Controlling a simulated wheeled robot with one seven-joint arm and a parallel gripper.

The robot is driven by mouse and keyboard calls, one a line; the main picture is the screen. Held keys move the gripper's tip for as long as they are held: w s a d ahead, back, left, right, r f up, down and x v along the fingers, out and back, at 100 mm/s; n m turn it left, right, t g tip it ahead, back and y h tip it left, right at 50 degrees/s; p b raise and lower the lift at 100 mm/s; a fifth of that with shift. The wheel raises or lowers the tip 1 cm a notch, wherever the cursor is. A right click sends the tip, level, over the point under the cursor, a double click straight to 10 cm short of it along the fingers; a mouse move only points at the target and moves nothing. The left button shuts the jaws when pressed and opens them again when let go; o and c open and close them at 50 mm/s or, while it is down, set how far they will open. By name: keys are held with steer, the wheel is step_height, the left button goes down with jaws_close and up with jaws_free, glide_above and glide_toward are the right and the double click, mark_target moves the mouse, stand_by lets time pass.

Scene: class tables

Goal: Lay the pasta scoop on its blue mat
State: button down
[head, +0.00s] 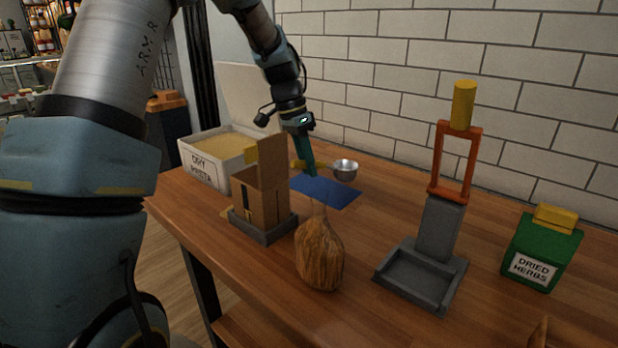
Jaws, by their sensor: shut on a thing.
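The pasta scoop has a shiny metal bowl (345,169) and a yellow handle that runs left from it. The blue mat (338,192) lies flat on the wooden table, below and in front of the scoop in the head view. My gripper (308,170), with teal fingers, points down and is shut on the scoop's handle. The bowl shows just past the mat's far edge. I cannot tell whether the scoop touches the table or hangs a little above it.
An open cardboard box (262,203) in a grey tray stands left of the mat, before a white dry pasta bin (203,169). A brown bundle (319,254), a grey stand with orange frame (440,225) and a green dried herbs box (541,252) stand nearer.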

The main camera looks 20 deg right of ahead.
steer(key=shift+f+p, duration=0.4)
steer(key=shift+f, duration=1.55)
steer(key=c, duration=0.7)
jaws_free()
steer(key=b+v, duration=0.2)
steer(key=v, duration=1)
